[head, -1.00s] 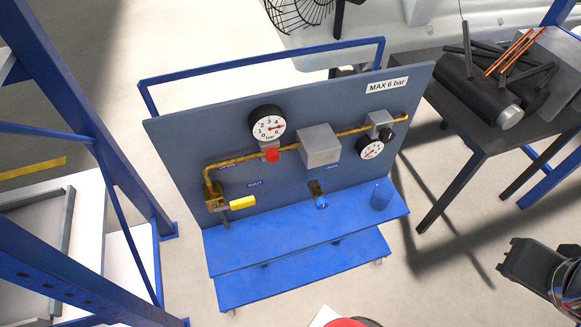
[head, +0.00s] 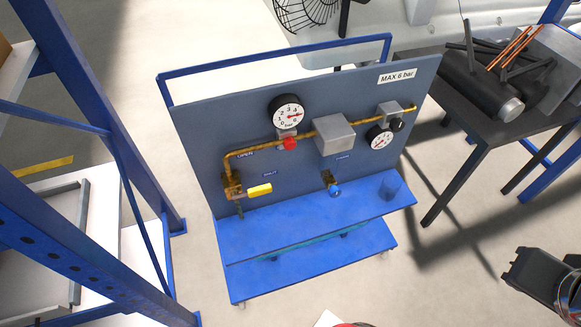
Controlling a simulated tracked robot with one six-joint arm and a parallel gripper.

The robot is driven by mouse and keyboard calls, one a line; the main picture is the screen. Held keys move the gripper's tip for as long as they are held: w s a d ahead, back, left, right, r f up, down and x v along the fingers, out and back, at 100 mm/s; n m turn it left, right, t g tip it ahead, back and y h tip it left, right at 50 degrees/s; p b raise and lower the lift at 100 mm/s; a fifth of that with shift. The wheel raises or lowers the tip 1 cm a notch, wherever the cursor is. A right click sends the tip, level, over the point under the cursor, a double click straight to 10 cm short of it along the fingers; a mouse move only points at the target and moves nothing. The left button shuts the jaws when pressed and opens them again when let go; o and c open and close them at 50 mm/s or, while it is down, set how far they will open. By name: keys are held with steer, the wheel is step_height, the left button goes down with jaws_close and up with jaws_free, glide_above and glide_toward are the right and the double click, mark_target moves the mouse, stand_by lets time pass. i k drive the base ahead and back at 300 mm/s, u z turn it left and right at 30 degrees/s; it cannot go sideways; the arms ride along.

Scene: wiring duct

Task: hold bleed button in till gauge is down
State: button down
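A grey-blue panel (head: 215,135) stands upright on a blue stand. On it the left gauge (head: 284,106) has a white face marked in bar, and its red needle points to the right side of the scale. A red round button (head: 290,143) sits just below it on the brass pipe. A smaller second gauge (head: 377,141) is at the right. A yellow handle (head: 260,190) is on the valve at the lower left, near the OPEN and SHUT labels. My gripper (head: 511,268) is at the lower right, well apart from the panel; its finger opening is unclear.
A dark table (head: 440,115) with rods is at the right. Blue racking (head: 75,100) is at the left. Floor between panel and gripper is clear.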

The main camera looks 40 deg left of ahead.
mark_target(289, 143)
steer(key=u, duration=0.05)
steer(key=k, duration=1.4)
steer(key=u, duration=1.75)
steer(key=i, duration=1.05)
steer(key=u, duration=0.1)
